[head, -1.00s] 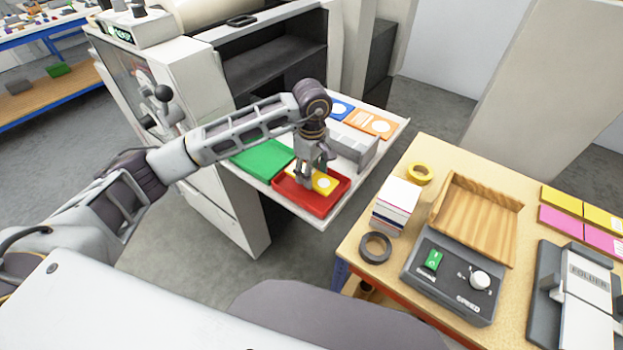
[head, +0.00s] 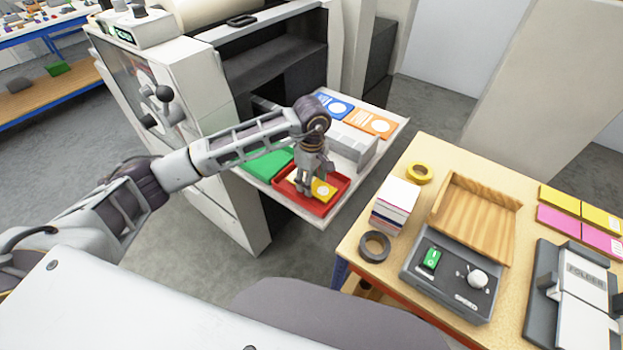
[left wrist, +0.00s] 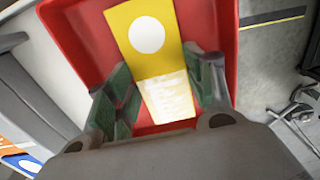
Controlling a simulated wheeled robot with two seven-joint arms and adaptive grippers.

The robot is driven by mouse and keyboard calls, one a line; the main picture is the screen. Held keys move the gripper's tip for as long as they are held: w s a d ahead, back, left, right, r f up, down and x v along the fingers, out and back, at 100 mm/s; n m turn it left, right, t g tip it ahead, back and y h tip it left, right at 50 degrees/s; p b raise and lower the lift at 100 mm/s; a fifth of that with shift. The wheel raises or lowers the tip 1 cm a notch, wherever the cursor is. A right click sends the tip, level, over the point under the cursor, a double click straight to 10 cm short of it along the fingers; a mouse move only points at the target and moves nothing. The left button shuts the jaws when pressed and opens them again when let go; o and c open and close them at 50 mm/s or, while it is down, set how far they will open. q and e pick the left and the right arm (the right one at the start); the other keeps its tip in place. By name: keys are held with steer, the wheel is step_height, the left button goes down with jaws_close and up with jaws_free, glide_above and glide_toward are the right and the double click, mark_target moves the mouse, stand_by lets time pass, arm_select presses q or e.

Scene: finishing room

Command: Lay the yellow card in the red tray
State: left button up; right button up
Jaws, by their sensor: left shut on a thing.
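The yellow card (head: 322,191) has a white circle and a pale printed part. It is within the outline of the red tray (head: 318,210), which stands on the white shelf of the machine. My left gripper (head: 311,190) points down over the tray and is shut on the card. In the left wrist view the card (left wrist: 150,62) lies between the fingers (left wrist: 161,78), with the red tray (left wrist: 80,28) around and beneath it. I cannot tell whether the card touches the tray floor. My right gripper is not in view.
A green tray (head: 266,162) is left of the red one. A grey divided holder (head: 354,148), a blue card (head: 337,107) and an orange card (head: 371,123) are behind it. A wooden table (head: 408,180) with a card stack (head: 396,205) and tape rolls stands to the right, across a gap.

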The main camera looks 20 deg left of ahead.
arm_select(q)
steer(key=shift+f, duration=0.15)
steer(key=o, duration=0.8)
steer(key=shift+r, duration=0.3)
steer(key=shift+r+b, duration=1.15)
steer(key=shift+r, duration=4.75)
